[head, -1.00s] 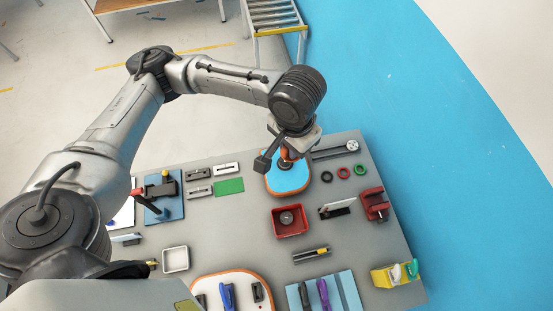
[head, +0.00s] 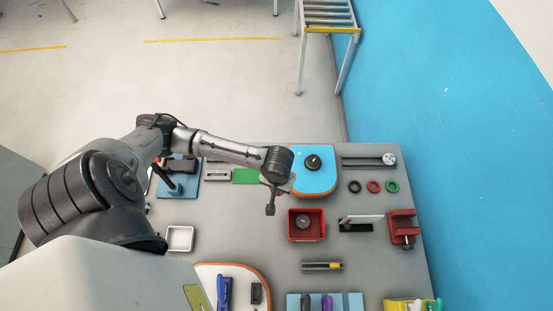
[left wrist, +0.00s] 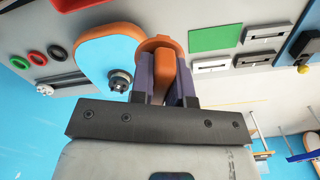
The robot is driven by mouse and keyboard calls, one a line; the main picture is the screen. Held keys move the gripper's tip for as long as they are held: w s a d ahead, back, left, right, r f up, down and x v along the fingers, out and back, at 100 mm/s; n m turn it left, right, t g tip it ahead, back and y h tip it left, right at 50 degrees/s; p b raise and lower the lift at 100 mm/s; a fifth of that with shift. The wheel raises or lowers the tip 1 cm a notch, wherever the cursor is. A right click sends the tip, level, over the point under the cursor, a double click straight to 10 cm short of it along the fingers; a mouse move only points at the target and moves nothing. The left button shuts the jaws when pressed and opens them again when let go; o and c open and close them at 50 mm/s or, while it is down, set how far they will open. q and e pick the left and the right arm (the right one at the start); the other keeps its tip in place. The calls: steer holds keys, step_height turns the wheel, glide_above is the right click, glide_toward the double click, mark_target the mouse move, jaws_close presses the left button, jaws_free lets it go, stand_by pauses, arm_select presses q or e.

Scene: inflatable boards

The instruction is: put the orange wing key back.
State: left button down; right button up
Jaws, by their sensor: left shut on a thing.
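The orange wing key (left wrist: 158,45) is held between the purple fingers of my left gripper (left wrist: 163,68) in the left wrist view. In the head view the wrist covers most of this gripper (head: 279,190), just left of the blue board. The blue board with an orange rim (head: 318,182) lies on the table, with a dark round valve (head: 313,162) on it. Board (left wrist: 98,42) and valve (left wrist: 120,79) also show in the left wrist view. The key is apart from the valve. My right gripper is not in view.
A green patch (head: 246,176) lies left of the gripper. A red tray (head: 306,237) with a round part stands in front. Black, red and green rings (head: 373,187), a red block (head: 403,228) and a white-orange board (head: 248,273) are nearby. Bare grey table (head: 228,219) lies between them.

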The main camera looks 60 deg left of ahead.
arm_select(q)
steer(key=w+a+f+n, duration=0.2)
steer(key=w+a+f, duration=0.2)
steer(key=a, duration=0.4)
steer(key=w+a+f+n, duration=0.3)
steer(key=w+a+f, duration=0.1)
steer(key=a, duration=0.4)
steer(key=shift+m, duration=0.3)
steer(key=f+b, duration=0.2)
steer(key=w+f+b, duration=0.1)
steer(key=f+b, duration=0.3)
steer(key=b, duration=0.1)
steer(key=shift+w+a, duration=0.1)
steer(key=shift+w, duration=0.25)
step_height(320, 180, down, 4)
steer(key=b, duration=0.6)
steer(key=shift+f, duration=0.15)
steer(key=c, duration=1.1)
jaws_free()
steer(key=shift+f, duration=0.1)
